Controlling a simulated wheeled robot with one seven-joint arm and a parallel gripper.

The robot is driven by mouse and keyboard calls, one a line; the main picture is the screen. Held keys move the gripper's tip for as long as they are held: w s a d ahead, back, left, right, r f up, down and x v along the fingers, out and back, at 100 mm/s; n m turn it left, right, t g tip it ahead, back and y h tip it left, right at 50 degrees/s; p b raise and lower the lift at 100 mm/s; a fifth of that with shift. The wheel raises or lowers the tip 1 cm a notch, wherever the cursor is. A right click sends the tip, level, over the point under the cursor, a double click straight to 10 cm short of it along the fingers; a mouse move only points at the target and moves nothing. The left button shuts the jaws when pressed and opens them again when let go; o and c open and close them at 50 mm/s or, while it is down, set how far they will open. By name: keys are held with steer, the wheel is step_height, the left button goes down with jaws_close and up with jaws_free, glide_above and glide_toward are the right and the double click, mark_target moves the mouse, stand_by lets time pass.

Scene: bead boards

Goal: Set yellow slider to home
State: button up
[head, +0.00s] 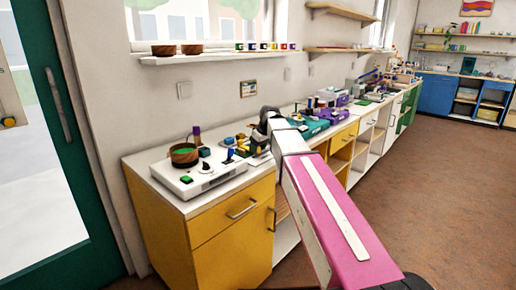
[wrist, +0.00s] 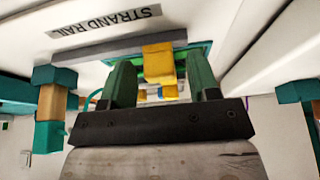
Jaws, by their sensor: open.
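In the wrist view, the yellow slider (wrist: 158,63) is a small yellow block by a grey rail (wrist: 105,47) on a white board, near an upside-down "STRAND RAIL" label (wrist: 105,20). My gripper (wrist: 161,78) has its two dark green fingers on either side of the yellow block, with a narrow gap seen on each side. Smaller blue and yellow pieces (wrist: 168,90) show between the fingers, below the block in the picture.
In the wrist view, a teal and wood-coloured post (wrist: 50,105) stands left of the fingers, and teal parts (wrist: 305,90) are at right. In the head view, a wooden bowl (head: 184,154) and a green button (head: 186,180) sit on the board. More boards (head: 335,113) line the counter further back.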

jaws_close()
steer(key=w+d, duration=0.7)
steer(key=shift+w+d, duration=0.2)
steer(key=shift+w, duration=0.05)
jaws_free()
steer(key=shift+d, duration=0.1)
steer(key=v, duration=1)
steer(key=shift+r, duration=0.4)
